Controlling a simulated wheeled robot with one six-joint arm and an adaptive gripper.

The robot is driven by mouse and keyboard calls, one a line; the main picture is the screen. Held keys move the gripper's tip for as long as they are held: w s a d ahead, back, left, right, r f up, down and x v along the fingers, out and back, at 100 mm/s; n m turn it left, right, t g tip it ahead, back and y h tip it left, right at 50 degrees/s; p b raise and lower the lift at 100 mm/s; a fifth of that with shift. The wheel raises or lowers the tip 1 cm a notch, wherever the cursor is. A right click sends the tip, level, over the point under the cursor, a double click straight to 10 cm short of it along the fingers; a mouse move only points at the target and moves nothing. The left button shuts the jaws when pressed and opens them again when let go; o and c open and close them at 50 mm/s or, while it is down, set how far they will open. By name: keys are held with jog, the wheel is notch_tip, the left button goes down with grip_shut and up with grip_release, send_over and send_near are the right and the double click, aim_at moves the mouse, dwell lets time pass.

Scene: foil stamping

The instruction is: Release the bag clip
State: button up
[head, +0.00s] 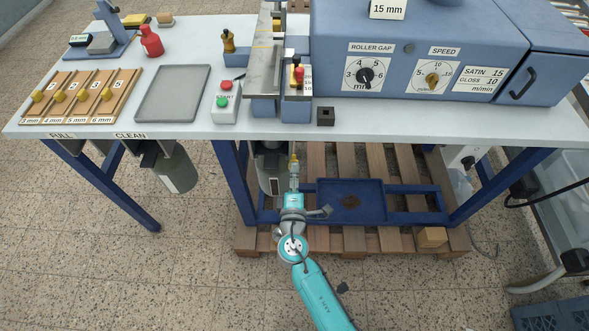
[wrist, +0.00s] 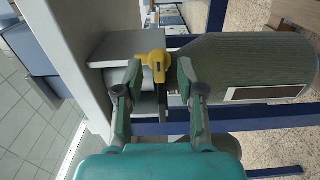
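A small yellow clip lever (wrist: 153,65) sits under the table edge, next to a grey-green bag or canister (wrist: 240,68). In the head view the yellow clip (head: 294,160) shows just beyond my gripper (head: 294,180), with the grey-green body (head: 270,172) to the left, partly hidden. In the wrist view my gripper (wrist: 159,80) is open, its two fingers apart on either side of the clip's line. The clip lies at or just past the fingertips. I cannot tell whether either finger touches it.
The worktable (head: 350,122) overhangs the clip. Blue table legs (head: 232,185) and a blue lower frame (head: 350,200) stand close by, above a wooden pallet (head: 340,240). A second grey-green container (head: 176,172) hangs farther left. The floor in front is mostly clear.

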jog(key=s, duration=1)
jog(key=shift+s, duration=0.2)
jog(key=shift+a, duration=0.1)
jog(key=s+d+f+m+g+y, duration=0.1)
jog(key=s+d+f+m+g, duration=0.15)
jog(key=s+d, duration=0.55)
jog(key=s+d+f+m+g+y, duration=0.15)
jog(key=s+d+f+m, duration=0.3)
jog(key=s, duration=0.65)
jog(key=s+d+r+m+h, duration=0.1)
jog(key=s+d+r+m, duration=0.2)
jog(key=s+r+m, duration=0.2)
jog(key=s+d+r+m+h, duration=0.1)
jog(key=s+d+r+m, duration=0.2)
jog(key=s+r, duration=0.7)
notch_tip(320, 180, up, 2)
jog(key=m, duration=0.2)
jog(key=shift+r+m+t, duration=0.15)
jog(key=shift+m+t, duration=0.15)
jog(key=shift+t, duration=0.1)
